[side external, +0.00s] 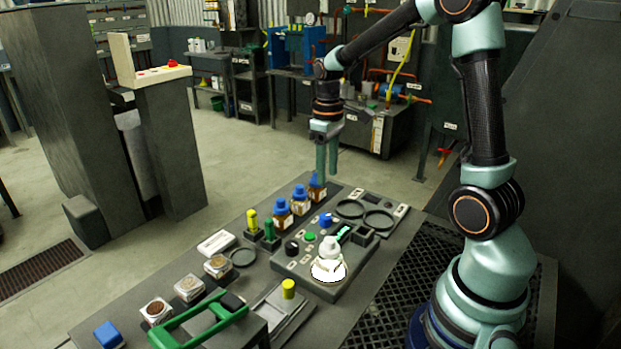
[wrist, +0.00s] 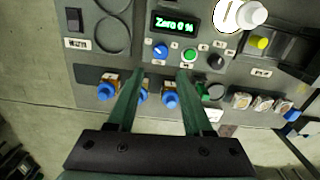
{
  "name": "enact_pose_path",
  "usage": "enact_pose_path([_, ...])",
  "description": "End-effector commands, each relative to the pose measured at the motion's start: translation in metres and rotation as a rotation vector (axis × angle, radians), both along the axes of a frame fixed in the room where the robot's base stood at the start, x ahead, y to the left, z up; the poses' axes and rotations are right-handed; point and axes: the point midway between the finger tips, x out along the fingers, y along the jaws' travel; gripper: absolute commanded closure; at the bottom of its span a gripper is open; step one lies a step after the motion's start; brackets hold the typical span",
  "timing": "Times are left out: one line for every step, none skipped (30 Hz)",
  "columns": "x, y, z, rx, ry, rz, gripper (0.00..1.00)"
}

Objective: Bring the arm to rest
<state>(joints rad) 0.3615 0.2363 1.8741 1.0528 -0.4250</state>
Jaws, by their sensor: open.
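My gripper (side external: 327,182) hangs from the arm with its fingers pointing down, above the far end of the bench, close to the farthest blue-capped bottle (side external: 317,189). In the wrist view my gripper (wrist: 159,75) has its two green fingers spread apart with nothing held between them. Blue-capped bottles (wrist: 170,100) show between and beside the fingers in that view. I cannot tell from these frames whether a finger touches a bottle. The arm is raised and bent, reaching out from its base at the right.
A control panel with a lit display (wrist: 174,23) lies beyond the fingertips. A white flask (side external: 328,266) stands on it. Jars (side external: 156,311), a green-handled frame (side external: 205,322) and a yellow-capped item (side external: 288,289) occupy the near bench. Open floor lies left of the bench.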

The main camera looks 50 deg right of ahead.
Motion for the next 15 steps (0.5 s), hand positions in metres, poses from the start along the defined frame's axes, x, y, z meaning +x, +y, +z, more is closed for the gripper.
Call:
enact_pose_path([0.000,0.000,0.000,0.000,0.000,0.000,0.49])
enact_pose_path([0.000,0.000,0.000,0.000,0.000,0.000,0.49])
enact_pose_path([0.000,0.000,0.000,-0.001,-0.001,0.000,0.49])
enact_pose_path([0.000,0.001,0.001,-0.002,-0.003,0.000,0.49])
enact_pose_path([0.000,0.002,0.003,-0.003,-0.007,0.000,0.49])
enact_pose_path([-0.001,0.005,0.006,-0.006,-0.016,0.000,0.49])
enact_pose_path([-0.001,0.008,0.009,-0.009,-0.026,-0.001,0.49])
enact_pose_path([-0.002,0.012,0.013,-0.014,-0.037,-0.002,0.49])
enact_pose_path([-0.003,0.018,0.020,-0.019,-0.057,-0.002,0.49])
enact_pose_path([-0.005,0.024,0.025,-0.024,-0.075,-0.004,0.49])
enact_pose_path([-0.007,0.030,0.031,-0.029,-0.093,-0.005,0.49])
enact_pose_path([-0.011,0.038,0.039,-0.036,-0.119,-0.008,0.49])
enact_pose_path([-0.013,0.045,0.044,-0.039,-0.141,-0.009,0.49])
enact_pose_path([-0.016,0.051,0.050,-0.042,-0.163,-0.013,0.49])
enact_pose_path([-0.021,0.060,0.056,-0.045,-0.191,-0.017,0.49])
